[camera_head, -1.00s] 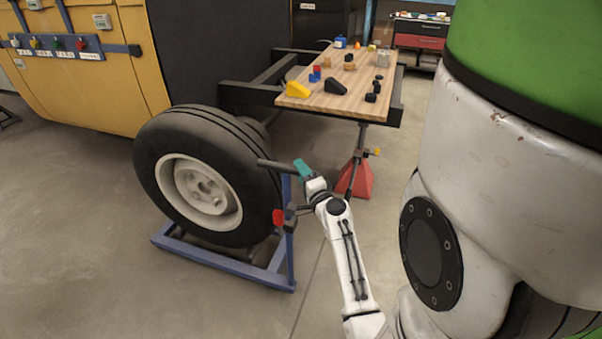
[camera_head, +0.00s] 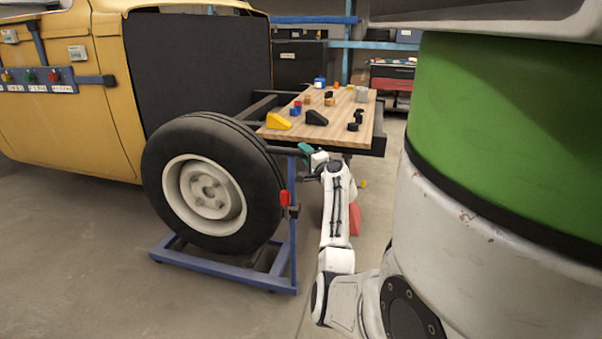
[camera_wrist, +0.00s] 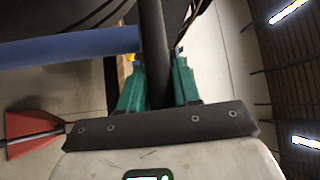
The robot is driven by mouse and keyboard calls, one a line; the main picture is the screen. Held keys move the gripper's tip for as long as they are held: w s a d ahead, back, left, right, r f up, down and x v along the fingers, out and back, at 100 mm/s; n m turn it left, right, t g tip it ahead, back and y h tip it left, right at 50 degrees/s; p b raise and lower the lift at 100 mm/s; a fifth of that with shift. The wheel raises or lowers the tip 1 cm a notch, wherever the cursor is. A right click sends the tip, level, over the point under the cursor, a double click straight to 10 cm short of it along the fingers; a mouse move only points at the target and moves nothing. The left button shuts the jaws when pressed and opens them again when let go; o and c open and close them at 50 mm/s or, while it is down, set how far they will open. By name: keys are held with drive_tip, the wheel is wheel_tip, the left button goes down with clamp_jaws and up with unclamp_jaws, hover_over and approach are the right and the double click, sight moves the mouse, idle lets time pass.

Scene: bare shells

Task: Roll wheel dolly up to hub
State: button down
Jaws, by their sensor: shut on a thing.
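The wheel dolly (camera_head: 222,271) is a blue frame on the floor with an upright post at its right. A large black tyre with a pale rim (camera_head: 205,190) stands upright on it. My gripper (camera_head: 304,150) has teal fingers and is at the dark handle at the top of the post. In the wrist view the teal fingers (camera_wrist: 158,88) are shut on the dark handle bar (camera_wrist: 152,40), and the blue post (camera_wrist: 70,48) runs off to the left. The hub is hidden behind the tyre or not distinguishable. A red lever (camera_head: 285,198) sits on the post.
A yellow vehicle body (camera_head: 60,120) with a dark panel stands behind the tyre. A wooden board (camera_head: 335,115) carrying blocks and chocks rests on the black chassis frame. A red stand (camera_head: 355,219) is partly hidden behind my arm. Floor at the front left is clear.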

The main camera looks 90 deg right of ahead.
drive_tip(key=shift+s+d+b, duration=0.25)
drive_tip(key=shift+d+b, duration=0.1)
drive_tip(key=shift+d, duration=0.65)
drive_tip(key=c, duration=1.2)
unclamp_jaws()
drive_tip(key=shift+c, duration=0.2)
drive_tip(key=shift+o, duration=0.8)
drive_tip(key=shift+s+d, duration=0.15)
drive_tip(key=shift+d, duration=0.1)
drive_tip(key=shift+o, duration=1)
